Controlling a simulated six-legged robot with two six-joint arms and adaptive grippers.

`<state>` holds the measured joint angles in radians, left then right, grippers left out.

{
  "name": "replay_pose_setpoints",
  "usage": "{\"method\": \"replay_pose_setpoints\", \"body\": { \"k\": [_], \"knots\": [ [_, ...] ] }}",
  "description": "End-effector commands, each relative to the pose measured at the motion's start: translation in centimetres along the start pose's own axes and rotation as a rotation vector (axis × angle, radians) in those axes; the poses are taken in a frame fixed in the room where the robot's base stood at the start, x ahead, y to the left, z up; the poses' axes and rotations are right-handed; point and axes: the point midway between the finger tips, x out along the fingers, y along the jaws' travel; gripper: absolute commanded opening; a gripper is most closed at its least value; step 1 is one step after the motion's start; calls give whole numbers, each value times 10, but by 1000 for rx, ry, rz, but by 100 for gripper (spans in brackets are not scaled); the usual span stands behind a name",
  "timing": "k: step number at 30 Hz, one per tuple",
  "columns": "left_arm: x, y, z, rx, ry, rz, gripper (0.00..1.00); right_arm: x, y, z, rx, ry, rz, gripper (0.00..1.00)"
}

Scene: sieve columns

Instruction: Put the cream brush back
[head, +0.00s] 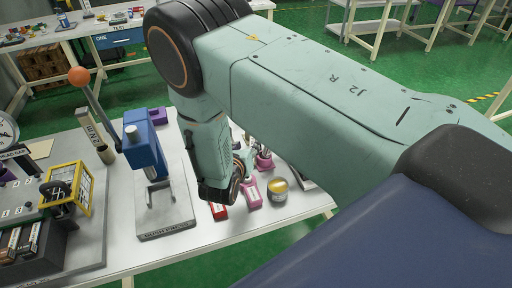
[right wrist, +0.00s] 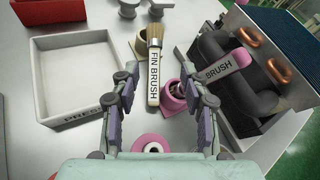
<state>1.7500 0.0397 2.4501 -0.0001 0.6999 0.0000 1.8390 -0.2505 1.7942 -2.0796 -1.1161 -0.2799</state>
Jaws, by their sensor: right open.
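The cream brush (right wrist: 154,75), lettered FIN BRUSH, has a cream handle and tan bristles. In the right wrist view it lies ahead of my right gripper (right wrist: 160,82), bristles pointing away, its handle end reaching between the open fingers. The fingers are apart and hold nothing. A cream holder (right wrist: 138,44) shows partly behind the brush's bristle end. A pink holder (right wrist: 172,97) stands just right of the handle. A pink-handled brush (right wrist: 228,66) lies to the right over dark rounded parts. In the head view my right wrist hides most of this area. My left gripper is not in view.
A white tray (right wrist: 39,82) stands to the left, with a red bin (right wrist: 48,10) behind. A finned unit with copper tubes (right wrist: 288,40) stands at right. A pink round piece (right wrist: 152,146) is near the gripper's base. A blue press (head: 145,145) stands left in the head view.

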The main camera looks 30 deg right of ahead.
Motion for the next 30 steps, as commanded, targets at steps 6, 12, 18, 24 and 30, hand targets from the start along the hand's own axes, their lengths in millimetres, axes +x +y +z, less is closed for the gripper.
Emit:
{"method": "replay_pose_setpoints", "body": {
  "k": [6,12,18,24,30],
  "knots": [
    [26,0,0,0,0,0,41,8,7,-24,-1,-1,1,45],
    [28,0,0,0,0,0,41,17,6,-25,1,1,-1,45],
    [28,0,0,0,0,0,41,40,5,-24,1,0,-1,45],
    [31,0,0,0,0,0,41,70,4,-24,3,0,-3,45],
    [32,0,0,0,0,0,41,89,5,-23,0,-1,-1,45]
  ]
}}
